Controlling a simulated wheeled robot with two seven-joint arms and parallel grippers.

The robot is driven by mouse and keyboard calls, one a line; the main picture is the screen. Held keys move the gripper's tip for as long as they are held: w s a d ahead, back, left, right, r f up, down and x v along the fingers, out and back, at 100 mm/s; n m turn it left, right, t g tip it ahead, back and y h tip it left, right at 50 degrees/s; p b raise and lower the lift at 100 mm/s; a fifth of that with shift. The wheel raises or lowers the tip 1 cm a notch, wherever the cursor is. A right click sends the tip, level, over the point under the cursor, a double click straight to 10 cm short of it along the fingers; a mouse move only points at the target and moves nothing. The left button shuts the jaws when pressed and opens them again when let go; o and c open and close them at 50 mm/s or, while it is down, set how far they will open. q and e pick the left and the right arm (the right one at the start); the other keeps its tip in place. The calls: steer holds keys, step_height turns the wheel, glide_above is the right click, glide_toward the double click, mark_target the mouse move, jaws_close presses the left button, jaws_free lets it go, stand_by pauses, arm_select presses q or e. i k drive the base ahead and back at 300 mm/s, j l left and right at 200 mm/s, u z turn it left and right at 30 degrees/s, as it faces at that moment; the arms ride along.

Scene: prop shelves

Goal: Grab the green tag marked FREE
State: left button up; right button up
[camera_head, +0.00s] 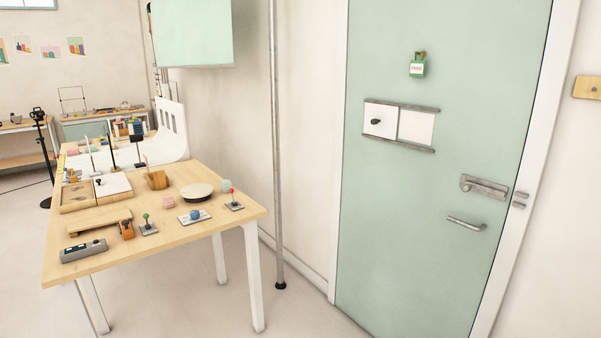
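The green tag (417,70) hangs high on the pale green door (440,270), from a small brownish hook (420,55). It has a white label patch whose lettering is too small to read with certainty. The tag hangs upright, above a white sliding panel. Neither of my grippers shows in the head view, and nothing touches the tag.
The door carries a white sliding panel (416,127) in metal rails, a latch (483,187) and a lever handle (466,223). A metal pole (276,150) stands left of the door. A wooden table (170,243) with several small props stands left. Floor before the door looks clear.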

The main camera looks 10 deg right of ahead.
mark_target(417, 69)
steer(key=i+z, duration=0.1)
steer(key=i, duration=1.55)
steer(key=l, duration=0.05)
